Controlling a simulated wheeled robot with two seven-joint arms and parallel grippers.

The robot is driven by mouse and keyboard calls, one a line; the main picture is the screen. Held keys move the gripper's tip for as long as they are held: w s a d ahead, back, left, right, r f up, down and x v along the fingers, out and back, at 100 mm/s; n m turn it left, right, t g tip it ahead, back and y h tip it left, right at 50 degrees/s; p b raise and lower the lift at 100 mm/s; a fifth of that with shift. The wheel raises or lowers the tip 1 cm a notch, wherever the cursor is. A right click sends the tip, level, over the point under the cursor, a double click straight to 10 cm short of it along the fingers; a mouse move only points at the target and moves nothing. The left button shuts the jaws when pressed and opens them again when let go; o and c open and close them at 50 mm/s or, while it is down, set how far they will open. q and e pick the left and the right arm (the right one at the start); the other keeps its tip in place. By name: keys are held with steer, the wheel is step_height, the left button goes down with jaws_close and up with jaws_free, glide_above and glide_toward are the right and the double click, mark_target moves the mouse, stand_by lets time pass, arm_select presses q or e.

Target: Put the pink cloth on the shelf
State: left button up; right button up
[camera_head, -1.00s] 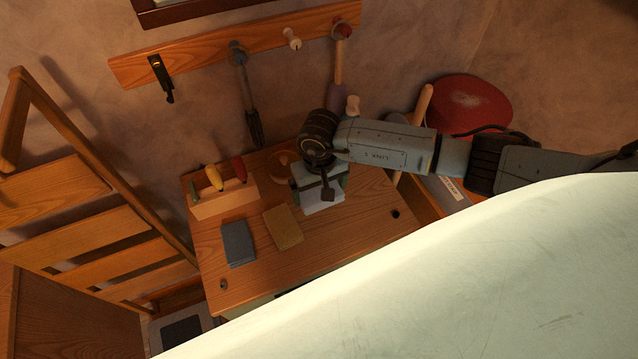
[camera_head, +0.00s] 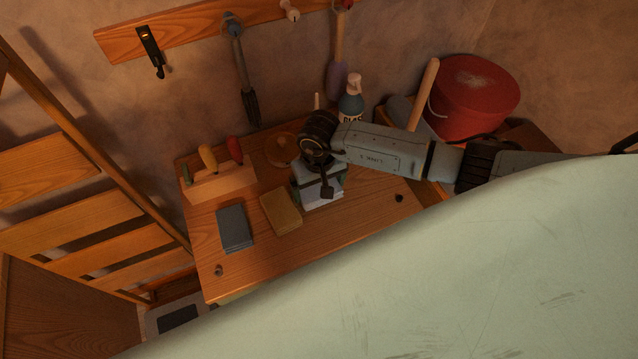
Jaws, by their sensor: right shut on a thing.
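My right gripper (camera_head: 322,188) comes in from the right and points down over the wooden table (camera_head: 255,272). It is shut on a pale, flat thing (camera_head: 322,200), which shows only as a whitish edge under the gripper. This looks like the pink cloth, but its colour is not clear and the gripper hides most of it. I cannot tell whether it touches the tabletop. My left gripper is out of view. I cannot make out which part is the shelf.
A wooden holder (camera_head: 222,186) with coloured handles stands at the table's back left. A spray bottle (camera_head: 351,105) stands behind my gripper. A red bucket (camera_head: 474,97) is at the right. A peg rail (camera_head: 190,30) with hanging tools is above. A pale green surface (camera_head: 450,270) fills the front.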

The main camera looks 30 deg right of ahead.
mark_target(319, 188)
steer(key=o, duration=0.5)
steer(key=shift+r, duration=0.1)
step_height(319, 188, up, 13)
steer(key=shift+r+b, duration=0.1)
steer(key=shift+b, duration=0.55)
